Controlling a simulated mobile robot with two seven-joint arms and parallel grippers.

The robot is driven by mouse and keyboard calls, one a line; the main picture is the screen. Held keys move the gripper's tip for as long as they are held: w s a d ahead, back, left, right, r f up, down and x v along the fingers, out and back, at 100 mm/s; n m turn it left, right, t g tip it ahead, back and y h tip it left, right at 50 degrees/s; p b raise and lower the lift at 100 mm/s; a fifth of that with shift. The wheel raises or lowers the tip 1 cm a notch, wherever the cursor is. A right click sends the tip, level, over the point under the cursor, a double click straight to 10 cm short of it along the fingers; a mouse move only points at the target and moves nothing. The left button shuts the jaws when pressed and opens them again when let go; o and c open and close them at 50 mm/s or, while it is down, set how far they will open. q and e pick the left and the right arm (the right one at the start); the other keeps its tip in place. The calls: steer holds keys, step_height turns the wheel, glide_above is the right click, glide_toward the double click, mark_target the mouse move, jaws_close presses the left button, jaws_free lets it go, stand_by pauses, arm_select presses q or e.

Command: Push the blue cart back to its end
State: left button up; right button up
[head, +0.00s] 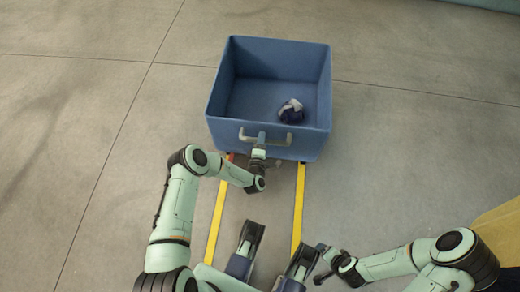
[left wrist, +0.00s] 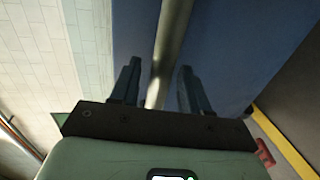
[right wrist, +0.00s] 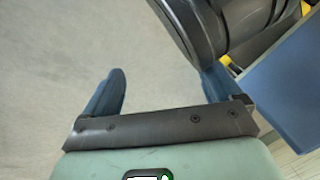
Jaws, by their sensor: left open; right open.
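The blue cart (head: 216,105) is an open-topped box ahead of me in the head view, with a grey bar handle (head: 283,141) on its near side. My right gripper (head: 322,262) is open and empty, low and right of centre, apart from the cart. Its fingers (right wrist: 162,92) show nothing between them.
Two yellow floor strips (head: 217,215) (head: 298,205) run from under the cart toward me. A small grey and dark blue bag (head: 291,111) lies inside the cart. A yellow object (head: 500,235) stands at the right edge. The concrete floor (head: 420,150) around is clear.

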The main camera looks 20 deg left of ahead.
arm_select(q)
steer(key=p+v, duration=0.3)
steer(key=v, duration=1)
steer(key=shift+p, duration=0.4)
arm_select(e)
step_height(320, 180, up, 5)
steer(key=s+a, duration=0.1)
steer(key=a, duration=0.1)
steer(key=shift+s+a+r+n+y, duration=0.2)
steer(key=shift+s+a+n+y, duration=0.05)
steer(key=shift+a+n+y, duration=0.05)
arm_select(q)
steer(key=shift+d+f, duration=0.1)
steer(key=shift+d, duration=0.05)
